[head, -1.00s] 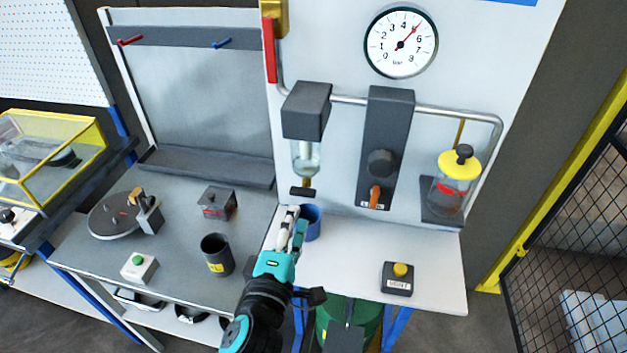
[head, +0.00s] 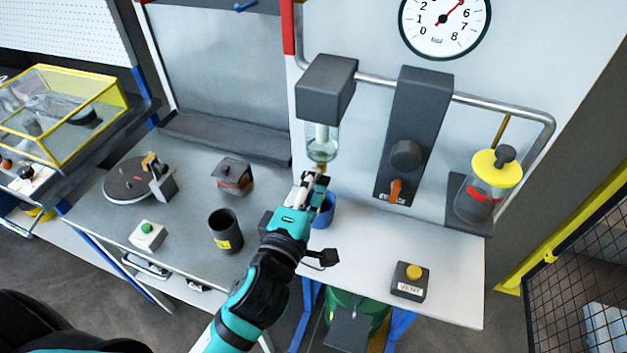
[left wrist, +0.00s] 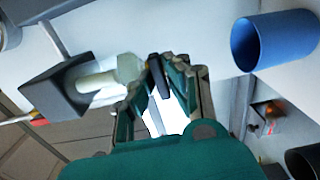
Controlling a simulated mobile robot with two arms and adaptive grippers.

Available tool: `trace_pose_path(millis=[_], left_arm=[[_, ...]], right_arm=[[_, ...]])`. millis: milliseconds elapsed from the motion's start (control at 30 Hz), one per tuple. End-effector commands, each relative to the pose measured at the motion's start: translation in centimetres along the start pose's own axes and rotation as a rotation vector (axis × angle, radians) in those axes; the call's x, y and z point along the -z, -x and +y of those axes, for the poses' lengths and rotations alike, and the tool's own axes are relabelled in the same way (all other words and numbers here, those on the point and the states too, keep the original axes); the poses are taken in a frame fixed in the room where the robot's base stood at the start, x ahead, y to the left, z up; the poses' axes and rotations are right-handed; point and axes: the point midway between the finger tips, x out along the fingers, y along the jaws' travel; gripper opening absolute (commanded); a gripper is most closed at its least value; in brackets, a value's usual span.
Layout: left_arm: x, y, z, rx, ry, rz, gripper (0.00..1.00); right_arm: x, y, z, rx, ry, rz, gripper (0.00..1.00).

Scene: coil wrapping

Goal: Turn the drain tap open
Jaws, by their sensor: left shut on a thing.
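The filter unit (head: 327,85) hangs on the white panel, with a clear bowl (head: 322,148) under its dark block. The dark drain tap handle (left wrist: 155,72) is below the bowl; in the head view my gripper mostly covers it. My left gripper (head: 316,180) reaches up to it from below. In the left wrist view the fingers (left wrist: 162,76) close around the dark handle, beside the pale bowl (left wrist: 112,77). The handle's exact angle is hard to tell. My right gripper is not in view.
A blue cup (head: 325,212) stands on the white shelf close beside my gripper. A dark regulator (head: 412,120) with an orange lever and a yellow-topped jar (head: 488,185) are to the right. The vent button box (head: 411,281) sits at the shelf front. A dark cup (head: 225,232) is left.

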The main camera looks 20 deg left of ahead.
Motion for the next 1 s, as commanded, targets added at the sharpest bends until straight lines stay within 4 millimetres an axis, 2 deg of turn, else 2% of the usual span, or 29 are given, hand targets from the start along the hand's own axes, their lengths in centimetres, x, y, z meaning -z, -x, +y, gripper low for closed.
trace_pose_path(millis=[533, 1000], left_arm=[[0.0, -0.1, 0.2, -0.003, 0.066, 0.000, 0.00], [0.0, -0.1, 0.3, -0.002, 0.448, 0.000, 0.00]], right_arm=[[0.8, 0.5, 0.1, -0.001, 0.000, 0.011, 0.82], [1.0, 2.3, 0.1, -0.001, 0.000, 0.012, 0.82]])
